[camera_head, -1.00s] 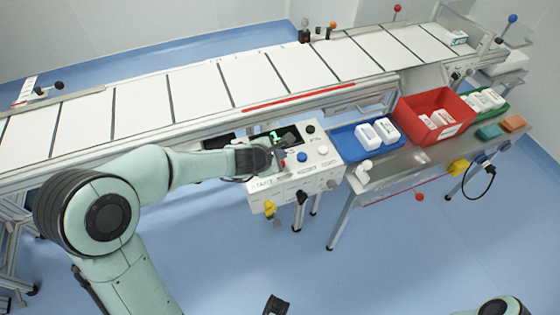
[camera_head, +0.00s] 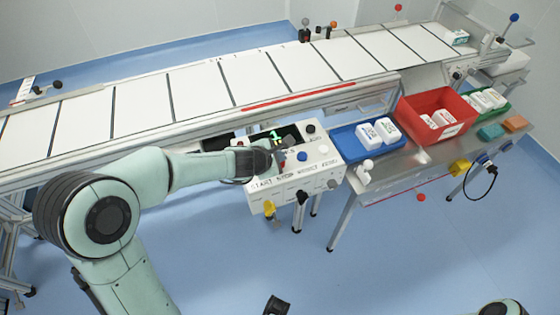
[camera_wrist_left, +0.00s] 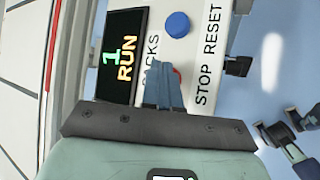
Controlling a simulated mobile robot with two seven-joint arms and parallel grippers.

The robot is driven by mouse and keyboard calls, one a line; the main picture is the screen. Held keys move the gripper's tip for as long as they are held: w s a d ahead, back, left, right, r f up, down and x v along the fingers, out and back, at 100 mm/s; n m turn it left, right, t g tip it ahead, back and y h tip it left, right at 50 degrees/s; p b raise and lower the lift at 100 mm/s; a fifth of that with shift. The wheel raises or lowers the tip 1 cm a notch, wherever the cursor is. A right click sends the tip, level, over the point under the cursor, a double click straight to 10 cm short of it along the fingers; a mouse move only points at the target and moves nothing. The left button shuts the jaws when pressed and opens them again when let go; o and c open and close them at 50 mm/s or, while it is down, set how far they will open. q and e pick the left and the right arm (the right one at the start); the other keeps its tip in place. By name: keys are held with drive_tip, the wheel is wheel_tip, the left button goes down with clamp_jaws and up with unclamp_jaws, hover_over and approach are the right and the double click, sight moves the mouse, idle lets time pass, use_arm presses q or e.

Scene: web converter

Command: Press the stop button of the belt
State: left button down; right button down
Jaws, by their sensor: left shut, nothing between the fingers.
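The belt's white control box (camera_head: 318,172) stands in front of the conveyor. Its labels include START, STOP and RESET. The wrist view shows the STOP label (camera_wrist_left: 203,88), a display (camera_wrist_left: 123,55) reading "1 RUN", and a blue button (camera_wrist_left: 177,24), which also shows in the head view (camera_head: 302,156). My left gripper (camera_head: 284,151) is over the box, left of the blue button. In the wrist view its shut, empty fingers (camera_wrist_left: 160,75) cover most of a red button (camera_wrist_left: 178,77) beside the STOP label. I cannot tell whether they touch it.
The conveyor belt (camera_head: 195,88) runs behind the box. Right of it, a table holds a blue tray (camera_head: 345,137) with white containers and a red bin (camera_head: 420,106). A black knob (camera_head: 311,129) and a white button (camera_head: 323,150) are also on the box.

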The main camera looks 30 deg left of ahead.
use_arm(q)
drive_tip(key=shift+f+b, duration=0.4)
drive_tip(key=shift+f, duration=0.05)
idle(0.3)
drive_tip(key=shift+r, duration=0.1)
drive_tip(key=shift+r+p, duration=0.95)
drive_tip(key=shift+p, duration=0.15)
drive_tip(key=shift+r, duration=0.25)
wheel_tip(320, 180, up, 5)
drive_tip(key=p, duration=0.5)
drive_tip(key=shift+f, duration=0.25)
